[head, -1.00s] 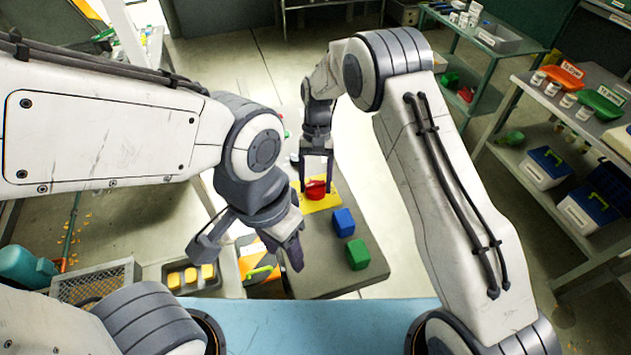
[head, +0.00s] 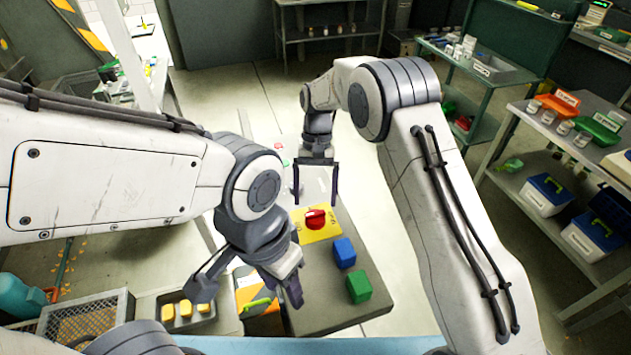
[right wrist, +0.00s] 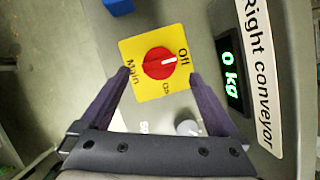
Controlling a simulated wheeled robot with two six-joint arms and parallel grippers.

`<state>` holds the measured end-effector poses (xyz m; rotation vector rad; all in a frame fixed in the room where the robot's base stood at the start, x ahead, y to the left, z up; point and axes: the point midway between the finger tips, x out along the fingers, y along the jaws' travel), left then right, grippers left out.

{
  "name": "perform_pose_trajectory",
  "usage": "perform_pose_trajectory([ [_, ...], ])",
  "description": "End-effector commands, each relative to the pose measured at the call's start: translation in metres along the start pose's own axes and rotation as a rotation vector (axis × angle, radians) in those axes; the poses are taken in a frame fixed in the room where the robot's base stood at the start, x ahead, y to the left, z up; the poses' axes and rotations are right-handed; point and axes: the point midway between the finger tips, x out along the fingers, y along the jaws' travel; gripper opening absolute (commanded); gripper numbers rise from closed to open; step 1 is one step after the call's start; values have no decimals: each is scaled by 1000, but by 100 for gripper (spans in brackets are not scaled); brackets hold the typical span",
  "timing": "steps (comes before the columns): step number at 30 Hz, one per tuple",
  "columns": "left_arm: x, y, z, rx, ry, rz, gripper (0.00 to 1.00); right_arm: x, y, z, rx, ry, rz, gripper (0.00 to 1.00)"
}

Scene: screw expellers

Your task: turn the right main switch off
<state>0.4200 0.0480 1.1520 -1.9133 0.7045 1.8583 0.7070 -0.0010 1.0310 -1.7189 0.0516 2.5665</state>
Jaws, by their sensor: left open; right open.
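The right main switch is a red knob (head: 316,219) on a yellow plate (head: 333,231) on the grey console. In the right wrist view the knob (right wrist: 158,63) has a white mark pointing toward the "Off" label, away from "On" and "Main". My right gripper (head: 316,203) is open above the plate, its fingers spread either side of the knob; in the wrist view its fingertips (right wrist: 160,76) look clear of the knob. My left gripper (head: 246,288) is open and empty, low at the left of the console.
A blue block (head: 344,252) and a green block (head: 359,287) are on the console right of the plate. A "0 kg" display (right wrist: 229,68) and a "Right conveyor" label (right wrist: 259,75) lie beside the switch. A metal tray (head: 197,312) holds yellow pieces.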

Motion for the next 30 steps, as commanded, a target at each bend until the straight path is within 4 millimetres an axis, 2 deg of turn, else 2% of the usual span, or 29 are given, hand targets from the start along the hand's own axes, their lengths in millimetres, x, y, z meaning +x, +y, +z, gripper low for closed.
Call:
perform_pose_trajectory([
  [1,6,0,0,0,0,0,50,-9,0,-2,0,6,-2,96],
  [6,11,-1,1,1,0,0,50,-40,-1,-1,0,4,-2,96],
  [10,13,-1,1,1,0,0,50,-54,0,-1,1,2,-1,96],
  [15,13,-1,1,1,0,0,50,-60,0,0,1,0,0,96],
  [26,13,-1,1,1,0,0,50,-59,0,0,0,0,0,96],
  [30,13,-1,1,1,0,0,50,-61,7,1,3,18,-6,96],
])
